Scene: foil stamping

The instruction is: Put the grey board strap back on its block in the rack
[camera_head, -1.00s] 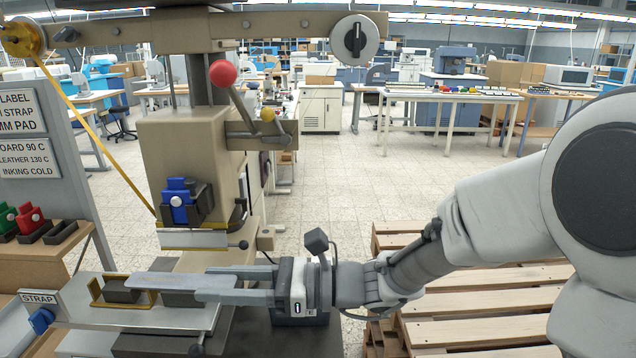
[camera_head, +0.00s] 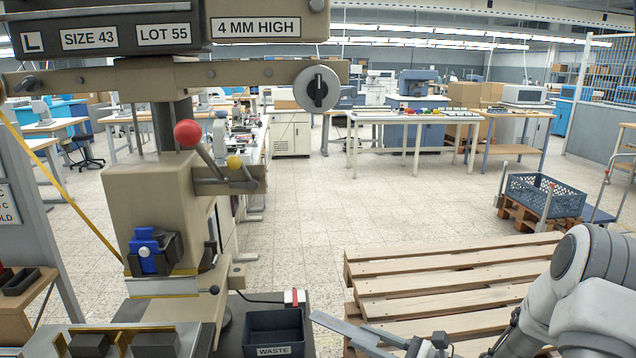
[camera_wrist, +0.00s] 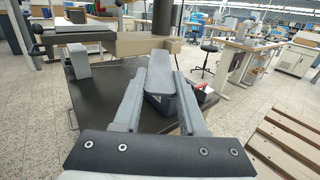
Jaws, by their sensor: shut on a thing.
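My gripper (camera_head: 375,338) is shut on the long, flat grey strap (camera_head: 340,326). It holds the strap in the air at the lower middle of the head view, between the waste bin and the pallet. In the wrist view the strap (camera_wrist: 158,70) points away from me between the two fingers of the gripper (camera_wrist: 158,85). The wooden rack (camera_head: 30,306) is cut off at the left edge of the head view. A bare dark block (camera_head: 18,281) stands on it beside a sliver of red. The rest of the rack is out of view.
The beige press (camera_head: 150,205) stands at left, with a blue strap piece (camera_head: 146,243) on it and a red-knobbed lever (camera_head: 188,133) sticking out. Dark blocks (camera_head: 90,345) sit on its front plate. A waste bin (camera_head: 274,336) and a wooden pallet (camera_head: 440,280) are near my gripper.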

